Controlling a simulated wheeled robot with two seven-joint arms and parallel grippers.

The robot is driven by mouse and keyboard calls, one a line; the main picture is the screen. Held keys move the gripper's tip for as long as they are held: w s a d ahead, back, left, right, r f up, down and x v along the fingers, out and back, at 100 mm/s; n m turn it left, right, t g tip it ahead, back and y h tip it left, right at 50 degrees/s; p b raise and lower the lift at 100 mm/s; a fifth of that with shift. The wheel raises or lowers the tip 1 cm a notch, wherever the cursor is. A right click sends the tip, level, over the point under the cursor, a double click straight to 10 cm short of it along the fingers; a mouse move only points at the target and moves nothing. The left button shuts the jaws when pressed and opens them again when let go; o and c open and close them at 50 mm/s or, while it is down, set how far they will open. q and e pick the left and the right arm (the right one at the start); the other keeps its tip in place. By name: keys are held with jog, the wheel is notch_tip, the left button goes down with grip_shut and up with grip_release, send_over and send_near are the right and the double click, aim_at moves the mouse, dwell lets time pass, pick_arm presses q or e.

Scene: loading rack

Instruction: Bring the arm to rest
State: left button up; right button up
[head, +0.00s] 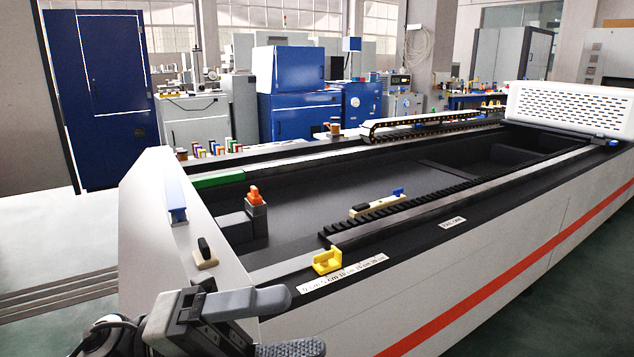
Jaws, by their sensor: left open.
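My left gripper (302,322) shows at the bottom of the head view, left of centre. Its arm comes in from the lower left corner. The gripper is open, with a grey upper finger and a dark, ridged lower finger set apart. I see nothing between the fingers. It is in front of the near end of the long white machine (500,280), and its upper finger overlaps the machine's edge in the picture. The lower finger is partly cut off by the frame. My right gripper is not in view.
A yellow bracket (327,261) sits on the machine's near edge, by a printed scale strip (335,276). A black knob on a beige base (205,252) and a blue-and-white piece (177,203) are on the left end. An orange piece (255,196) stands on a grey block inside.

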pick_arm(q)
jog(key=w+a+f+n+t+y, duration=0.4)
jog(key=f+n+t+y, duration=0.45)
jog(key=n, duration=0.65)
jog(key=w+a+f+n+t+y, duration=0.45)
jog(key=f+n+t, duration=0.55)
jog(key=n, duration=0.5)
jog(key=s+a+f+n+g+y, duration=0.1)
jog(key=s+f+n+g+y, duration=0.1)
jog(key=s+f, duration=0.4)
jog(key=s+a+f+n+g+y, duration=0.1)
jog(key=s+f+n+g+y, duration=0.2)
jog(key=s+f, duration=0.4)
notch_tip(320, 180, down, 5)
jog(key=n+g, duration=0.1)
jog(key=n, duration=0.1)
jog(key=shift+a+n, duration=0.25)
jog(key=shift+n, duration=0.15)
